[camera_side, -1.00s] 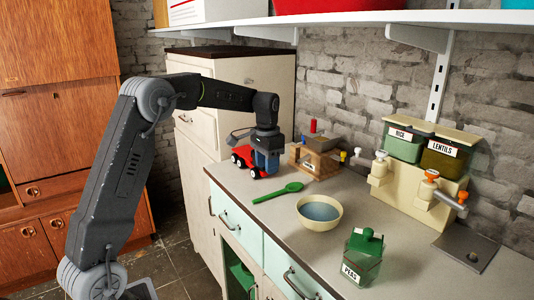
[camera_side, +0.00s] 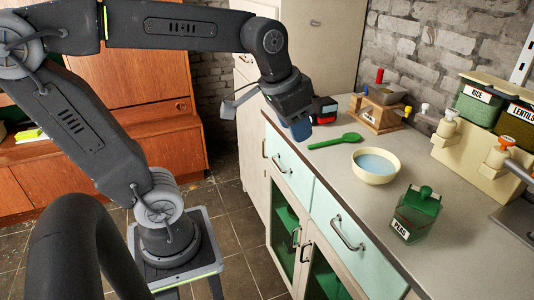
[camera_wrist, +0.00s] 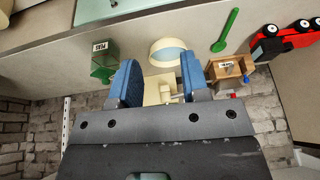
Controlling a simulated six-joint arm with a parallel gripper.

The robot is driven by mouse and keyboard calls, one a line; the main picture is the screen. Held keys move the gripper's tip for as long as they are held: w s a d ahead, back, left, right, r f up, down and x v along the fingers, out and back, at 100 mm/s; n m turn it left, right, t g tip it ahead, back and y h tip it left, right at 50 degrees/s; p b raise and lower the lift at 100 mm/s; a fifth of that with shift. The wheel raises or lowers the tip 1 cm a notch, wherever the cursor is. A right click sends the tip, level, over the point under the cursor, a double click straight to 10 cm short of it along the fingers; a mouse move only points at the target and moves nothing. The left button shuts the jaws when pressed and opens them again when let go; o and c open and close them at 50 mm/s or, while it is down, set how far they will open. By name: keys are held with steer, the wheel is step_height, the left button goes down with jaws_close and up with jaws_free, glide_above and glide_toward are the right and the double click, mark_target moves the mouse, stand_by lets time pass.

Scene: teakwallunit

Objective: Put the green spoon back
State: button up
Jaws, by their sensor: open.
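The green spoon (camera_side: 335,141) lies flat on the grey worktop, left of the bowl in the side view. It also shows near the top of the wrist view (camera_wrist: 225,30). My gripper (camera_side: 300,128) is above the worktop's front left edge, pointing down, apart from the spoon. Its blue fingers (camera_wrist: 158,78) stand open in the wrist view with nothing held between them. A cream bowl (camera_side: 376,178) with bluish liquid stands right of the spoon. It shows beyond the fingers in the wrist view (camera_wrist: 155,47).
A red toy truck (camera_side: 325,110) stands behind my gripper, partly hidden. A wooden grinder (camera_side: 376,117) stands at the back. A green labelled jar (camera_side: 413,214) is nearer the front, and cream dispensers (camera_side: 470,145) line the wall. The worktop around the spoon is mostly clear.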

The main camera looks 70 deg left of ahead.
steer(key=s+d+f+t, duration=0.1)
steer(key=s+d+f, duration=0.1)
steer(key=s, duration=0.5)
steer(key=shift+d+f, duration=0.4)
steer(key=shift+f, duration=0.5)
